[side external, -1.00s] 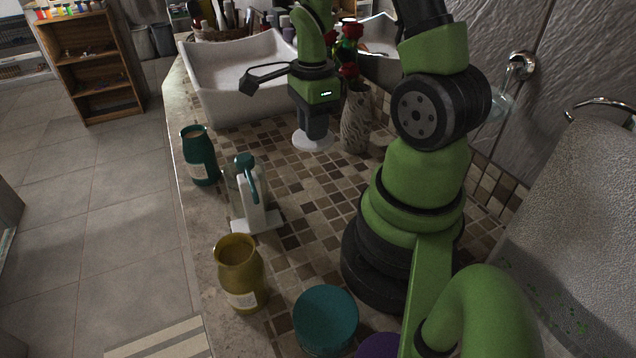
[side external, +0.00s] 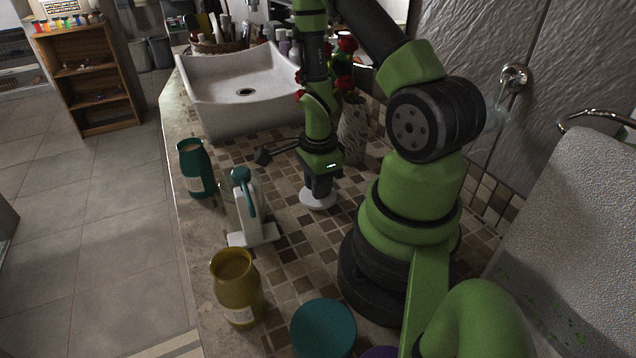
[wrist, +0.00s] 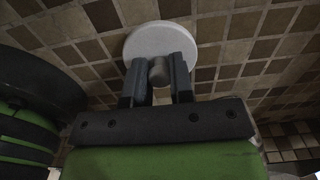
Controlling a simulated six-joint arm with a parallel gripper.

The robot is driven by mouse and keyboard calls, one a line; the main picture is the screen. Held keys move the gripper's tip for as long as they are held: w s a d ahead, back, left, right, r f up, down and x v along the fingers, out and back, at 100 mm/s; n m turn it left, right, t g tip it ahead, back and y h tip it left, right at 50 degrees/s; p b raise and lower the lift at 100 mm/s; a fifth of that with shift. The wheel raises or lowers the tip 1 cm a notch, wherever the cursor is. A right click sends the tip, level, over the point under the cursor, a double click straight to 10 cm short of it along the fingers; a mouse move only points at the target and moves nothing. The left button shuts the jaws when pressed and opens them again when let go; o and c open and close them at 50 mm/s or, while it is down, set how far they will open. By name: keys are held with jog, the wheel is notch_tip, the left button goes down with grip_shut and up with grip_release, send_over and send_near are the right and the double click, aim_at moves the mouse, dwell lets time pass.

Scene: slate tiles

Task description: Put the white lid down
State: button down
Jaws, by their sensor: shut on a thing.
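The white lid (side external: 318,200) is a flat round disc just below my gripper, close to the tiled counter. In the side view I cannot tell whether it touches the tiles. My gripper (side external: 319,187) points down above the lid's middle. In the wrist view, my gripper (wrist: 159,75) is shut on the lid's grey knob, with a finger on each side. The white lid (wrist: 160,38) spreads out beyond the fingertips against the tiles.
A white and teal dispenser (side external: 248,207) stands left of my gripper. A teal jar (side external: 195,168), a yellow jar (side external: 237,288) and a teal round container (side external: 323,330) stand around the counter. A white sink (side external: 245,90) and a patterned vase (side external: 353,130) are behind. Bare tiles lie around the lid.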

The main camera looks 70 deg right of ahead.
jog(key=shift+f, duration=0.2)
jog(key=c, duration=1)
grip_release()
jog(key=shift+r, duration=0.15)
notch_tip(320, 180, up, 12)
jog(key=w+a+r+n+t, duration=0.2)
jog(key=a+r+n+t, duration=0.2)
jog(key=a+r+n, duration=0.55)
jog(key=s+a+r+n+t+y, duration=0.2)
jog(key=a+r+n, duration=0.4)
jog(key=n, duration=0.7)
notch_tip(320, 180, up, 2)
jog(key=s+t, duration=0.1)
jog(key=s, duration=0.1)
jog(key=shift+s+a, duration=0.35)
